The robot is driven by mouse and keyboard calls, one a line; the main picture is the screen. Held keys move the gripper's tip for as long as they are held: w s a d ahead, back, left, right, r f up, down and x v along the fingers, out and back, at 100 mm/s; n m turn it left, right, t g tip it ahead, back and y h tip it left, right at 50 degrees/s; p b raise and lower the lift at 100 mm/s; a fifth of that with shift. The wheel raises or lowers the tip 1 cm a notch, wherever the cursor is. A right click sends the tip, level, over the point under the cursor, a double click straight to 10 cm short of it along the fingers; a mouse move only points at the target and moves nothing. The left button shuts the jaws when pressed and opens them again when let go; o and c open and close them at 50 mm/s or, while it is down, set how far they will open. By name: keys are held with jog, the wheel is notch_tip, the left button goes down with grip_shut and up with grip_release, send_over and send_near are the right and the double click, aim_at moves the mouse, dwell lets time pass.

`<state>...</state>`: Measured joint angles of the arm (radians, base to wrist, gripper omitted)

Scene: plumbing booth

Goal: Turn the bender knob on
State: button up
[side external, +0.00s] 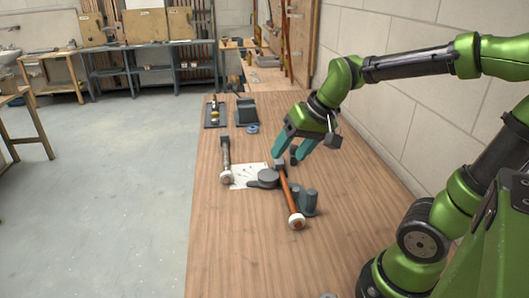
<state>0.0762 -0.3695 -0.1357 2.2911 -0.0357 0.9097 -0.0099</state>
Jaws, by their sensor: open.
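The bender is probably the grey device (264,179) on the bench, with a round former. A long orange-brown lever (290,197) with a pale round end runs beside it toward the front. I cannot tell for sure which part is the knob. My gripper (289,157) has teal fingers and points down from the upper right. It is open, with nothing visible between the fingers. It is just above and behind the dark far end of the lever; I cannot tell whether they touch.
Dark grey cylinders (309,202) stand right of the lever. A dark box (246,111), a blue ring (252,129) and a plate with brass parts (214,112) are behind.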

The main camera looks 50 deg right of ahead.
jog(key=w+d+f+m+g+h, duration=0.15)
jog(key=w+d, duration=0.25)
jog(key=d, duration=0.4)
jog(key=w+d+f+m+g+h, duration=0.15)
jog(key=w+d, duration=0.25)
jog(key=d, duration=0.5)
jog(key=h, duration=0.1)
send_near(294, 147)
jog(key=shift+t, duration=0.4)
jog(key=x, duration=0.9)
jog(key=shift+s+d+f, duration=0.2)
jog(key=shift+s+d, duration=0.05)
jog(key=shift+c, duration=0.4)
grip_shut()
